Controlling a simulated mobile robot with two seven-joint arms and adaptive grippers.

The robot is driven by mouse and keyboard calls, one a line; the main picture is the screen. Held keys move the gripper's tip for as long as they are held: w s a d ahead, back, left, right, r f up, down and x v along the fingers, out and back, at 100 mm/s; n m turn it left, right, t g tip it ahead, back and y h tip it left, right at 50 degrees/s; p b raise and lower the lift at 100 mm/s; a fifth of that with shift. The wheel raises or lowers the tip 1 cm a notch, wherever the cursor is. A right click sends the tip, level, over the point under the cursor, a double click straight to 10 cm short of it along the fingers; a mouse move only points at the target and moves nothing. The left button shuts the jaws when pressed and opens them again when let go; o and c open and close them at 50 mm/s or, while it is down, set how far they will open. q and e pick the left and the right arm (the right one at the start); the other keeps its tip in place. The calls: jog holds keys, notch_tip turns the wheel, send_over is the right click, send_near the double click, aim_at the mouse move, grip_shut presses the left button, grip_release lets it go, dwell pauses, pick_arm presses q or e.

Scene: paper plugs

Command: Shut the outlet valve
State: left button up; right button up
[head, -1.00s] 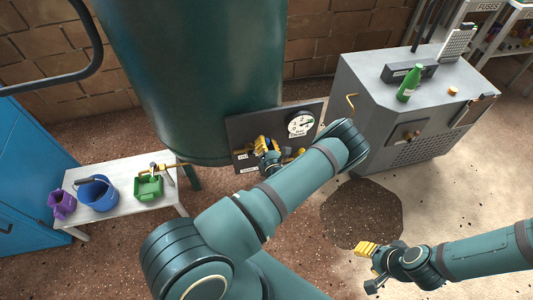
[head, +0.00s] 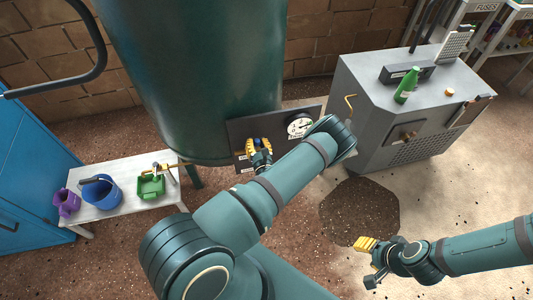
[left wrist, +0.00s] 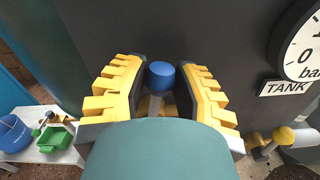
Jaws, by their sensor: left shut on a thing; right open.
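A dark panel (head: 238,132) with a round gauge (head: 299,125) stands in front of the green tank (head: 195,70). My left gripper (head: 258,146) is at this panel. In the left wrist view its yellow fingers (left wrist: 162,88) are on either side of a blue round knob (left wrist: 162,75), shut on it. A yellow handle (left wrist: 284,135) on a pipe fitting is at the right there, below the gauge (left wrist: 300,50), apart from the gripper. I cannot read which valve is the outlet. My right gripper (head: 368,262) is open and empty over the floor.
A white bench (head: 125,207) at the left holds a purple jug (head: 67,203), a blue bucket (head: 101,192) and a green container (head: 150,187). A grey cabinet (head: 375,125) with a green bottle (head: 406,86) is at the right. A dark patch (head: 360,210) marks the floor.

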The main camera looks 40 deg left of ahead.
pick_arm(q)
jog(key=shift+s, duration=0.15)
jog(key=shift+s+a+n+p, duration=0.35)
jog(key=shift+n, duration=0.35)
jog(key=shift+s+a+n+p, duration=0.3)
jog(key=shift+s+n, duration=0.05)
jog(key=shift+n, duration=0.35)
jog(key=o, duration=0.9)
jog(key=shift+r, duration=0.1)
jog(key=shift+o, duration=0.2)
jog(key=shift+w, duration=0.1)
jog(key=shift+d, duration=0.1)
jog(key=p+v, duration=0.1)
jog(key=v, duration=0.3)
